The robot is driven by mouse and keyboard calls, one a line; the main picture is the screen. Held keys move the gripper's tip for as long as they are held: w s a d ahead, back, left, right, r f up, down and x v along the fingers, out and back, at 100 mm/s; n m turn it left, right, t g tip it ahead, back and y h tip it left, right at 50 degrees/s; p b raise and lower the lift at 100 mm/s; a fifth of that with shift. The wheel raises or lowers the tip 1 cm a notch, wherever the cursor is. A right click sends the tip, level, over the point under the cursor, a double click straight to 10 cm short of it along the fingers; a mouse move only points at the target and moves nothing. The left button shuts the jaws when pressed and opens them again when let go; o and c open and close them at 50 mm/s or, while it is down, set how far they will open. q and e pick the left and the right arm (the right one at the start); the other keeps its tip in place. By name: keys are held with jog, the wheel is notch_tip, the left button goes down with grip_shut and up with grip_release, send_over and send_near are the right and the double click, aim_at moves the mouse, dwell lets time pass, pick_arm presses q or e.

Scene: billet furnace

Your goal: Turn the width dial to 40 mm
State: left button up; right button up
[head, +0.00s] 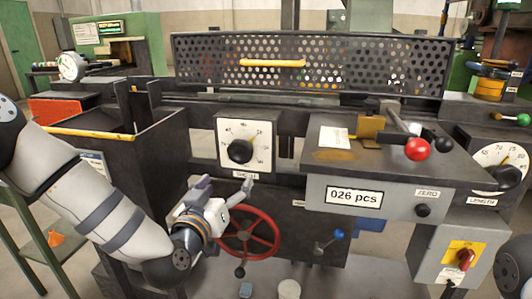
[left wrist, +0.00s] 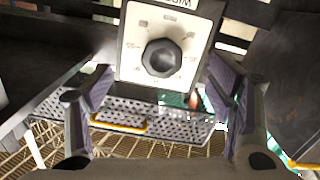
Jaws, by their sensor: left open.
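The width dial is a black knob (head: 240,151) on a square white scale plate (head: 262,128), on the front of the dark machine. Its small scale numbers and pointer setting are too unclear to read. In the left wrist view the knob (left wrist: 162,58) sits near the top, upside down, with the plate around it. My left gripper (head: 224,186) is open and empty, below and in front of the dial in the head view. In the left wrist view its fingers (left wrist: 161,90) stand apart on either side below the knob, not touching it. My right gripper is out of view.
A red handwheel (head: 265,240) is just below and right of my left gripper. A perforated guard (head: 330,65) spans the back.

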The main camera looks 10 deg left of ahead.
aim_at(239, 155)
pick_arm(q)
jog(key=shift+t, duration=0.3)
jog(key=w, duration=0.4)
jog(key=w+b, duration=0.1)
jog(key=w, duration=0.3)
jog(key=w+r+b, duration=0.1)
jog(key=w, duration=0.3)
jog(key=shift+a+r, duration=0.1)
jog(key=shift+a, duration=0.05)
jog(key=shift+w+r, duration=0.2)
jog(key=shift+w, duration=0.15)
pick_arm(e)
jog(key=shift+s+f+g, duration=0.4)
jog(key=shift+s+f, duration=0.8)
pick_arm(q)
jog(key=c, duration=1.2)
